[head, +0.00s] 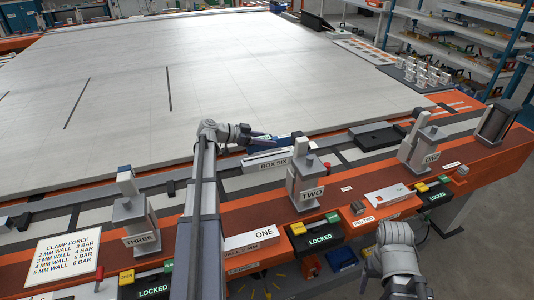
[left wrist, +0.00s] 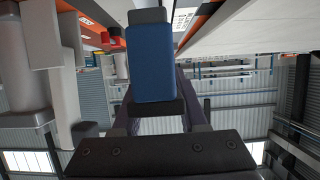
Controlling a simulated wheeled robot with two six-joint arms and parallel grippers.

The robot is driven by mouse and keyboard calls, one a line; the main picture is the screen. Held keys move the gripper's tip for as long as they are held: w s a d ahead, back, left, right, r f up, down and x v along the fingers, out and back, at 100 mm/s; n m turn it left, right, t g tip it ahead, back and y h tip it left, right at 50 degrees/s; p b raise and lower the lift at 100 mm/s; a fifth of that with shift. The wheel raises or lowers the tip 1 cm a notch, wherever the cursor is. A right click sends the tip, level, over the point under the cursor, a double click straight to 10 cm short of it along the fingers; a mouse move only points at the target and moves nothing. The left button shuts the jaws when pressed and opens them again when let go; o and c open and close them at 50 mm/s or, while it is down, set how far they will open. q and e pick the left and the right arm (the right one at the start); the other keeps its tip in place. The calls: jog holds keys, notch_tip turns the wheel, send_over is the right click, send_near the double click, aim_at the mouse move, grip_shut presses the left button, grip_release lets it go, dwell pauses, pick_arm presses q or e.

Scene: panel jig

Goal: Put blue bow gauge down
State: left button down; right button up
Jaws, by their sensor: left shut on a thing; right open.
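The blue bow gauge (head: 291,143) is in my left gripper (head: 266,138), above the rail by the near edge of the big pale panel. In the left wrist view the blue gauge (left wrist: 150,62) fills the space between the fingers, a grey block at its far end. The gripper is shut on it. The box labelled BOX SIX (head: 268,165) lies just below the gauge in the head view; I cannot tell the gap between them. My right gripper (head: 419,232) is at the lower right, mostly hidden by its arm, and appears empty.
Clamp posts THREE (head: 130,209), TWO (head: 307,188) and ONE (head: 421,147) stand along the orange-brown rail. Locked clamp boxes (head: 318,236) sit on its front edge. A black tray (head: 376,138) lies right of the gauge. The pale panel (head: 180,80) is largely clear.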

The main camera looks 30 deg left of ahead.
aim_at(267, 149)
pick_arm(q)
notch_tip(267, 149, down, 4)
jog(key=b, duration=0.3)
jog(key=shift+r+b, duration=0.2)
jog(key=shift+b, duration=0.1)
jog(key=shift+f, duration=0.2)
jog(key=shift+c, duration=2.2)
grip_release()
jog(key=shift+r, duration=0.1)
